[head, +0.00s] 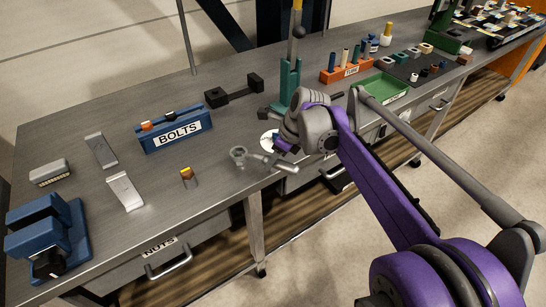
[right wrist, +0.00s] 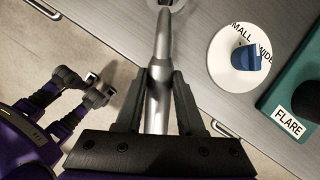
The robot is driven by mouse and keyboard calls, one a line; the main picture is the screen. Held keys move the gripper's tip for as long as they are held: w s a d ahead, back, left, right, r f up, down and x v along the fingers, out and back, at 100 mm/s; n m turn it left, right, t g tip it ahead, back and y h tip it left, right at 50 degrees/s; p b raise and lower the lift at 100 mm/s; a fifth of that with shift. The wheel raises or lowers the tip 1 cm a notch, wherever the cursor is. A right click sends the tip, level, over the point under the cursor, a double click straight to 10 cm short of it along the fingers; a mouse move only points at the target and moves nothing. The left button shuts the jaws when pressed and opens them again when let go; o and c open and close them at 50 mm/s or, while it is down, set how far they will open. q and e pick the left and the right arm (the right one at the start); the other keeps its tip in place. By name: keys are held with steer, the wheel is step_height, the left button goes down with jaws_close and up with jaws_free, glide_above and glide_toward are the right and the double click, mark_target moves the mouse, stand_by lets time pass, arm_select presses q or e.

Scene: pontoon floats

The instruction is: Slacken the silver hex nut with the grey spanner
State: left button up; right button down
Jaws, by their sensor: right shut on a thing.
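The grey spanner (head: 262,160) lies at the front edge of the bench, with its handle end past the edge. In the right wrist view the spanner (right wrist: 157,90) runs up between the fingers, and its head is cut off at the top. My right gripper (right wrist: 157,75) is shut on the handle; in the head view the gripper (head: 280,150) is partly hidden by its own wrist. At the spanner's head is a silver fitting (head: 238,151); the hex nut is too small to tell apart there. My left gripper is not in view.
A white disc with a blue knob (right wrist: 247,58) and a teal FLARE block (right wrist: 297,112) stand close by. The blue BOLTS rack (head: 176,133), a blue vice-like block (head: 48,235) and a small orange-topped piece (head: 188,178) are left. Bare bench lies around the small piece.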

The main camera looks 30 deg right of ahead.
steer(key=shift+f, duration=0.35)
stand_by(0.4)
stand_by(1.0)
steer(key=shift+f+b, duration=0.65)
steer(key=shift+f, duration=0.4)
stand_by(0.4)
steer(key=shift+d, duration=0.1)
steer(key=shift+w+d+n, duration=0.3)
steer(key=shift+n, duration=0.2)
steer(key=shift+w+d+n+g+y+p, duration=0.3)
steer(key=shift+w+d+n+p, duration=0.05)
steer(key=shift+n, duration=0.25)
steer(key=shift+d, duration=0.1)
stand_by(0.4)
steer(key=shift+w+d+n, duration=0.3)
steer(key=shift+w+n, duration=0.05)
steer(key=shift+n, duration=0.15)
